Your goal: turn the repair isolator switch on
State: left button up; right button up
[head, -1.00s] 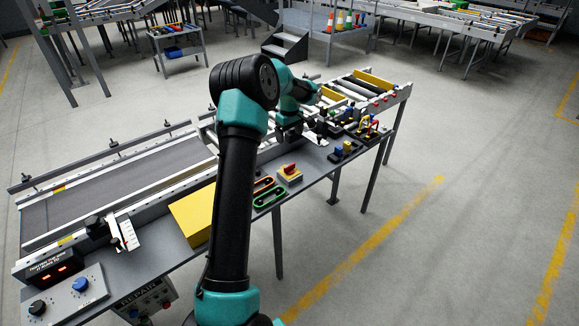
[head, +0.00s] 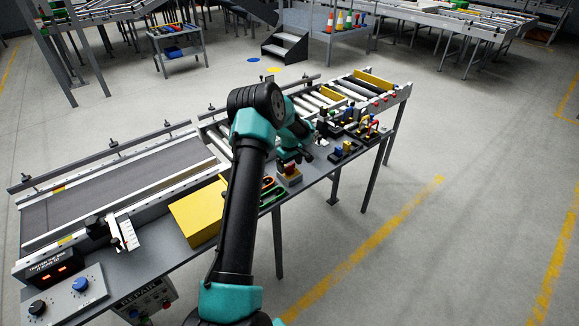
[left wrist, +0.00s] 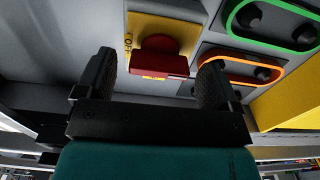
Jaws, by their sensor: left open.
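The isolator switch is a red rotary handle on a yellow plate (head: 290,178), on the bench's front ledge in the head view. In the left wrist view its red handle (left wrist: 163,58) shows close up, and the lettering "OFF" is on the yellow plate beside it. My left gripper (head: 287,157) is over the switch, fingers pointing at it. In the left wrist view the open fingers (left wrist: 160,75) stand on either side of the red handle, with gaps. I cannot tell how deep they reach. My right gripper is not in view.
Green (head: 272,197) and orange-rimmed holders lie just left of the switch, with a yellow box (head: 197,212) beyond. Blue and yellow parts (head: 345,150) stand to the right. A conveyor (head: 110,185) runs behind. A panel marked "REPAIR" (head: 145,302) hangs below the ledge.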

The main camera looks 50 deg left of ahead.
pick_arm(q)
jog(key=shift+f, duration=0.45)
jog(key=c, duration=0.9)
